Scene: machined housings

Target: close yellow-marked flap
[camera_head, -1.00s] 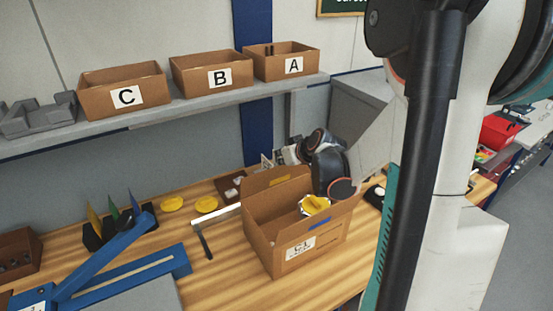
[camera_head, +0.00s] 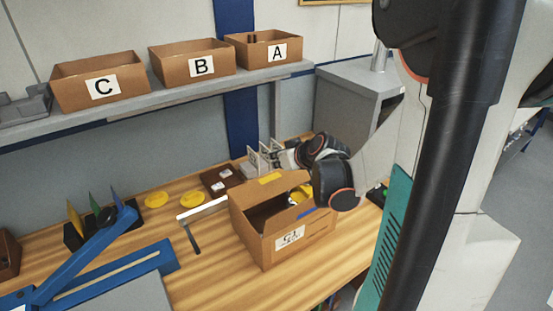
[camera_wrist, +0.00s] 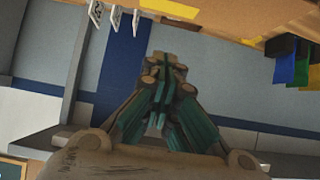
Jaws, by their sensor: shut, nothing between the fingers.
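An open cardboard box (camera_head: 285,250), labelled C1, stands on the bench in the head view. Its back flap (camera_head: 256,187) carries a yellow mark (camera_head: 270,178) and leans up at the rear edge. A blue mark (camera_head: 308,213) is on the front right flap. The yellow mark also shows at the top of the wrist view (camera_wrist: 170,8). My gripper (camera_wrist: 162,65) is shut and empty, its teal fingers pointing toward the cardboard edge. In the head view my dark wrist is over the box's right rear side, hiding part of it. Contact with the flap cannot be told.
White cards (camera_head: 262,157) and a dark tray (camera_head: 222,180) stand behind the box. Yellow discs (camera_head: 191,198), a white-topped bracket (camera_head: 202,208) and a blue lever fixture (camera_head: 85,260) are left. Bins A, B and C (camera_head: 100,88) sit on the shelf above. A grey cabinet (camera_head: 355,105) stands behind right.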

